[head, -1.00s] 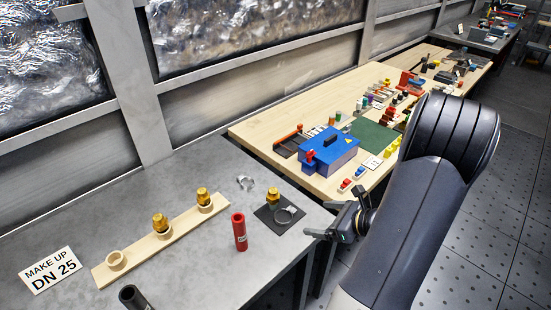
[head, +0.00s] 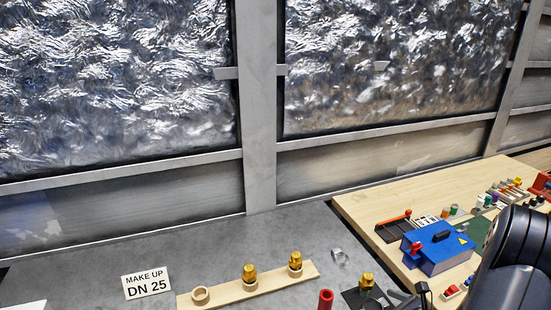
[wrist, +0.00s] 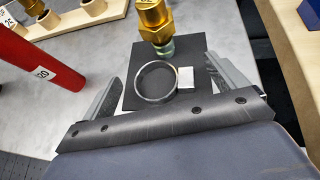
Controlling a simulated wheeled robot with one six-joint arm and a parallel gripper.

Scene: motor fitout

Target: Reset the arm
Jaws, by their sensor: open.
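My gripper (wrist: 162,70) is open in the wrist view, its two grey fingers spread apart. Between and beyond them lie a dark square pad (wrist: 138,98) and a metal ring clamp (wrist: 139,84) with a pale block at its side. Nothing appears held. A brass fitting (wrist: 152,16) stands on the pad beyond the ring; it also shows in the head view (head: 367,280). In the head view, only part of my gripper (head: 408,297) shows at the bottom edge, beside the fitting, and my arm fills the lower right corner.
A red tube (wrist: 38,62) is left of my gripper. A wooden rack (head: 245,290) holds two brass fittings, with one empty ring at its left end. A "MAKE UP DN 25" sign (head: 147,284) and another clamp (head: 339,256) are on the grey bench. A blue box (head: 437,252) stands on the wooden bench.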

